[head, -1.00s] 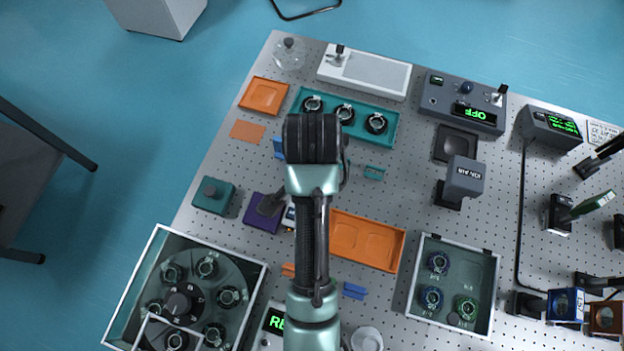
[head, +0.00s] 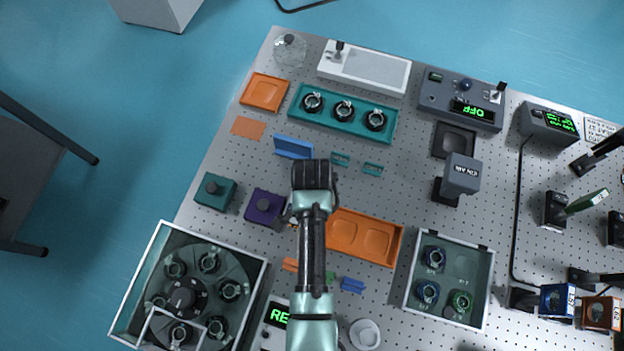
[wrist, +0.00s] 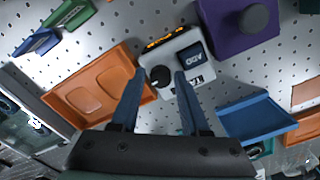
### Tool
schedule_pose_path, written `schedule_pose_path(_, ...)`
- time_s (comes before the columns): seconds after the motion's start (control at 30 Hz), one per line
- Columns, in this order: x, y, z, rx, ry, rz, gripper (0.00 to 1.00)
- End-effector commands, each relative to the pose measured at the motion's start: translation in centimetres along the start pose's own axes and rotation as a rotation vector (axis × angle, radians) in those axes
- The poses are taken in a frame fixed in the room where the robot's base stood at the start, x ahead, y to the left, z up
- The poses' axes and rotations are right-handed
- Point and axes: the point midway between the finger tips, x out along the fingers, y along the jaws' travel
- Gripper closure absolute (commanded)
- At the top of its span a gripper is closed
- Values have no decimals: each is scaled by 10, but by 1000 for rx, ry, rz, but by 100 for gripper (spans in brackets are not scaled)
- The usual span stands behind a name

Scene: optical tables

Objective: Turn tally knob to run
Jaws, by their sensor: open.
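The tally box is a small white box (wrist: 182,62) with a round black knob (wrist: 160,76), a dark panel and a lit orange display along one edge, seen in the wrist view. My gripper (wrist: 159,80) is open and empty, with its two blue-grey fingers reaching toward the box. In the picture the fingertips lie on either side of the knob; I cannot tell whether they touch it. In the head view my arm covers nearly all of the box. The knob's setting is too small to read.
A purple block with a round knob (wrist: 234,30) stands close beside the box. An orange two-pocket tray (wrist: 78,107) lies on the other side, and a blue plate (wrist: 255,112) is near the right finger. The perforated table (head: 400,110) holds several other fixtures.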

Motion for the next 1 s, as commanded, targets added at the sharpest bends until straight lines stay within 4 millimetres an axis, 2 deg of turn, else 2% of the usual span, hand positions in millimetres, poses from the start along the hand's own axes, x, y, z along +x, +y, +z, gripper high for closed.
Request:
schedule_pose_path(0.3, 2, 0, 0, 0, 1, -1, 56)
schedule_pose_path(0.5, 2, 0, 0, 0, 1, -1, 92)
schedule_pose_path(0.57, 2, 0, 0, 0, 1, -1, 100)
schedule_pose_path(1.0, 1, 0, 0, -50, 1, 0, 100)
